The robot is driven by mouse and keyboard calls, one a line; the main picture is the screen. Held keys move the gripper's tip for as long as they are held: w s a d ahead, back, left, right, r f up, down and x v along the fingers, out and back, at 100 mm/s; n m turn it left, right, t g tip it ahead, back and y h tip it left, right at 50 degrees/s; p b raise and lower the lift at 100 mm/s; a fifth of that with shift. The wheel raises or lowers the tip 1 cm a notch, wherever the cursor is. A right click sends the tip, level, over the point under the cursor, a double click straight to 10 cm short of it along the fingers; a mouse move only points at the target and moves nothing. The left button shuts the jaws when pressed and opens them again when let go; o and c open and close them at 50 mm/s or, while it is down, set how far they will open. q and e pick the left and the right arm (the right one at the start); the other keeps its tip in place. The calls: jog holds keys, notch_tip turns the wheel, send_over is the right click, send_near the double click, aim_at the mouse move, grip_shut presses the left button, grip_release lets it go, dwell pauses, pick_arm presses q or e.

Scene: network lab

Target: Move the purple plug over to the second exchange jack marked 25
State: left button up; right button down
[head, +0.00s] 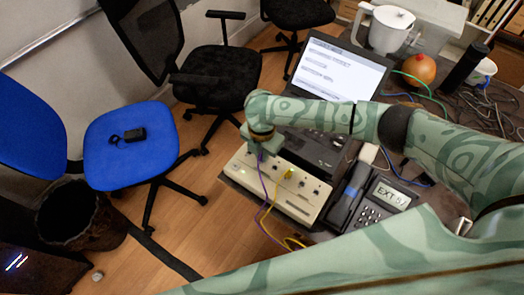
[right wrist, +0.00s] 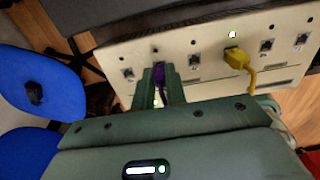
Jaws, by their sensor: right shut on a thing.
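The exchange box (head: 316,200) is a cream panel with a row of dark jacks, at the table's edge in the head view. Its face (right wrist: 205,85) fills the upper right of the right wrist view. My right gripper (head: 259,155) is over the box's left end, shut on the purple plug (right wrist: 159,74). Whether the plug sits in a jack or just in front of one is hidden by the fingers. Its purple cable (head: 263,182) hangs down. A yellow plug (right wrist: 236,58) sits in a jack further right, under a lit lamp. The jack numbers are too small to read.
A desk phone (head: 374,203) marked EXT 57 or similar stands right of the box. A laptop (head: 340,72) stands behind it. The yellow cable (head: 268,228) hangs close to the purple one.

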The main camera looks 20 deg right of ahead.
jog(key=shift+f, duration=0.15)
jog(key=c, duration=1.3)
grip_release()
jog(key=shift+c, duration=0.2)
notch_tip(320, 180, up, 16)
jog(key=p, duration=0.6)
